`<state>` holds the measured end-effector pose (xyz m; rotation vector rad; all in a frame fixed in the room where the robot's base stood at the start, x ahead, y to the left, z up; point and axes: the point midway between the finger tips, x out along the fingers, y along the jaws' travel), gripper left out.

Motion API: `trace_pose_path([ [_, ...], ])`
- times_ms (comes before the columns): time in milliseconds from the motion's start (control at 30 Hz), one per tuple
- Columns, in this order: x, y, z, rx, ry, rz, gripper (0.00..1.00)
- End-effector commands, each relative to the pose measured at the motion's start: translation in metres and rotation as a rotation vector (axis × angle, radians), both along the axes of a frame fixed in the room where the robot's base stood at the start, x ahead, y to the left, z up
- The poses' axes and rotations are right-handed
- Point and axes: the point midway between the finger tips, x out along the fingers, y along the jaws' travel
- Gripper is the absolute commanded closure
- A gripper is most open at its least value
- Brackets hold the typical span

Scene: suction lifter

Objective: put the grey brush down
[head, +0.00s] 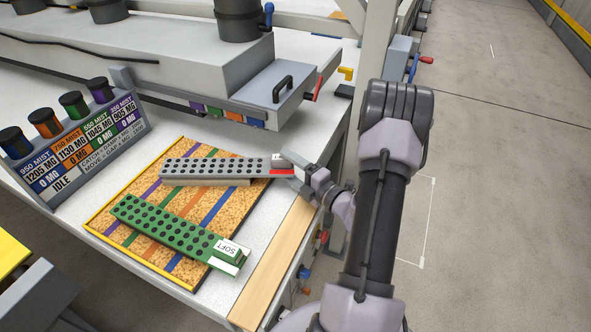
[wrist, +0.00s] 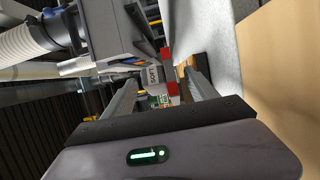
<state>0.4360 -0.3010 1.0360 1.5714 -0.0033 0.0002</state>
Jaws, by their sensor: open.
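The grey brush (head: 220,170) is a long flat bar with rows of dark holes and a red and white end. It lies across the striped cork mat (head: 200,151) on the white table, near the mat's far part. My gripper (head: 287,168) is at the brush's right end, with its open jaws around or beside that end. In the wrist view the red-marked end (wrist: 168,88) shows between the two fingers of my gripper (wrist: 160,85). I cannot tell whether the brush rests fully flat on the mat.
A green brush (head: 175,232) marked SOFT lies on the near part of the mat. A labelled panel with coloured knobs (head: 80,150) stands at the left. A grey machine housing (head: 180,60) overhangs the back. A wooden strip (head: 272,262) runs along the table's right edge.

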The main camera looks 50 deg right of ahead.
Motion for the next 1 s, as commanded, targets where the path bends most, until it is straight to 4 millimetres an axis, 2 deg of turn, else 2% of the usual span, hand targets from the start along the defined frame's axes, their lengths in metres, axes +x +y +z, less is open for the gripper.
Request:
trace_pose_path([
  [167,-0.033,-0.002,0.001,0.003,0.0,-0.007,0.33],
  [400,-0.109,-0.002,0.002,0.003,0.0,-0.009,0.33],
  [600,-0.157,-0.001,0.001,0.002,-0.001,-0.006,0.33],
  [700,-0.168,0.0,0.0,0.001,-0.001,-0.002,0.33],
  [867,-0.172,0.001,0.0,-0.001,-0.001,0.0,0.33],
  [967,-0.158,0.017,0.009,-0.084,0.011,0.095,0.33],
  [1000,-0.144,0.036,0.018,-0.176,0.021,0.194,0.33],
])
